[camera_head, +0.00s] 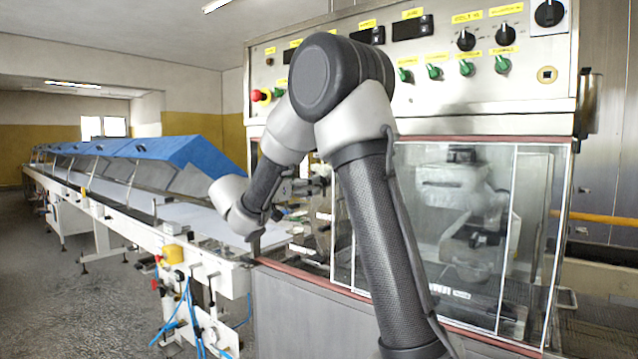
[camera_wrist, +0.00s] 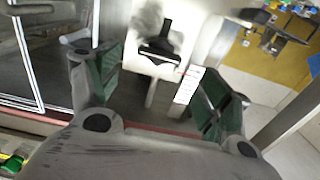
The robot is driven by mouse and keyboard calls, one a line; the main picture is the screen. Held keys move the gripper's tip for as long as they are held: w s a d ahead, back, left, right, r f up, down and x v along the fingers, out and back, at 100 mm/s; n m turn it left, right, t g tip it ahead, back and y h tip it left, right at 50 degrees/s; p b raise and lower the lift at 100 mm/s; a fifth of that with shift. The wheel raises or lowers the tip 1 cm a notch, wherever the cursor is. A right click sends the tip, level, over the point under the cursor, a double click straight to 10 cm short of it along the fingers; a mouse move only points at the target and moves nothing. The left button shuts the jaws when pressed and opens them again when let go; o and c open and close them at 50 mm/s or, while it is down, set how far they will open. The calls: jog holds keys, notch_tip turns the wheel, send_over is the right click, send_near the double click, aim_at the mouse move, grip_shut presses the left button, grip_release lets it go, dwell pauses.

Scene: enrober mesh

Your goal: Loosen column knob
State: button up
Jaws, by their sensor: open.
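In the wrist view my gripper (camera_wrist: 155,78) is open, with its two green-padded fingers spread apart and nothing between the pads. A black knob-like part (camera_wrist: 160,50) with a stem shows beyond the gap, on a pale plate, apart from the fingers. It may be the column knob, but I cannot tell for sure. In the head view my gripper (camera_head: 310,187) is partly hidden behind my arm, near the left end of the enrober's clear-windowed housing. The column knob cannot be made out there.
The enrober's control panel (camera_head: 440,75) with several knobs is above the clear window (camera_head: 460,235). A long conveyor (camera_head: 180,215) with raised blue covers (camera_head: 185,152) runs off to the left. A pale label strip (camera_wrist: 188,86) is beside the right finger. Open floor (camera_head: 75,290) lies at left.

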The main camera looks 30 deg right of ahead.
jog(key=x, duration=0.7)
jog(key=shift+d, duration=0.1)
jog(key=c, duration=1)
